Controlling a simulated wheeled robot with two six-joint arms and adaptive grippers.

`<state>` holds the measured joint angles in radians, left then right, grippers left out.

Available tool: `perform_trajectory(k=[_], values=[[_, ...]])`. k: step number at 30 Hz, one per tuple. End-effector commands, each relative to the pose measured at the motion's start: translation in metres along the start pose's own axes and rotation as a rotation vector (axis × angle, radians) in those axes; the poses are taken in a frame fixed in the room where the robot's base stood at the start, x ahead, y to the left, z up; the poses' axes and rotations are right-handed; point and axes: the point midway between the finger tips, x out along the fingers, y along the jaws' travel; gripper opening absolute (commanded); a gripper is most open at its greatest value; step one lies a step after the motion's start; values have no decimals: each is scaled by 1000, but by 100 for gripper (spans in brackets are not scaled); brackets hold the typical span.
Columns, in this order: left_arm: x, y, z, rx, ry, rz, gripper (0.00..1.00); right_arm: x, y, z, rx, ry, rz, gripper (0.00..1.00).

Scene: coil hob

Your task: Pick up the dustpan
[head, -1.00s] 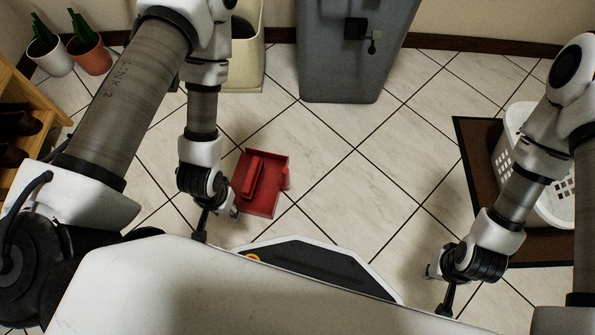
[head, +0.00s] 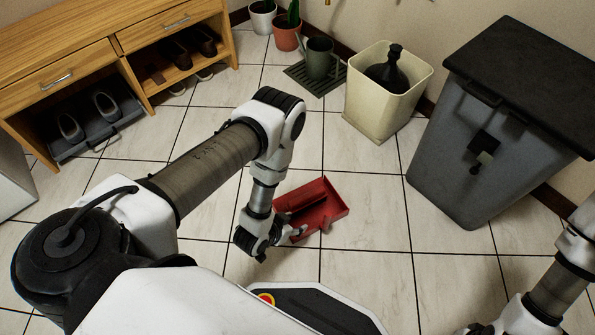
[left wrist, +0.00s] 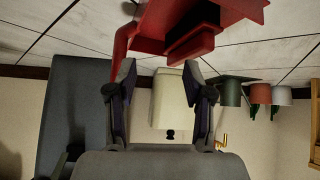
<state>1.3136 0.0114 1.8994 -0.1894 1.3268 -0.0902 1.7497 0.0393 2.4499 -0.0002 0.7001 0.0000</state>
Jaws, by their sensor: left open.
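The red dustpan (head: 318,207) lies on the tiled floor in front of my left arm in the head view. In the left wrist view, which is upside down, the dustpan (left wrist: 190,22) fills the top, just beyond the fingertips. My left gripper (head: 280,240) is low at its near left edge; in the wrist view the left gripper (left wrist: 160,80) has its fingers apart with nothing held. Whether a finger touches the dustpan I cannot tell. My right gripper (head: 472,328) is barely in at the bottom edge, its fingers not clear.
A cream bin (head: 385,100) and a large grey bin (head: 470,150) stand beyond the dustpan. A wooden shoe cabinet (head: 75,60) is at left. A green watering can (head: 318,62) and potted plants (head: 287,32) are at the back. Floor around the dustpan is clear.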

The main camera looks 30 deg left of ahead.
Motion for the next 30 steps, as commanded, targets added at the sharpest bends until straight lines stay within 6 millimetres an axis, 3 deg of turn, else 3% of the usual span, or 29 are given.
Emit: perform_trajectory(k=[1,3,6,9,19,23,30], values=[[23,10,5,36,162,33,52,1,0,0,1,-1,0,0],[35,25,2,75,399,72,52,2,0,0,1,-1,0,0],[30,42,4,99,653,110,52,2,0,0,1,-1,0,0],[22,50,6,104,786,127,52,6,0,0,1,0,0,0],[49,57,-14,105,816,130,52,50,0,0,1,0,0,0],[68,64,-26,105,817,131,52,71,1,-1,4,2,0,0],[75,66,-46,105,813,128,52,71,1,-2,6,4,1,0]])
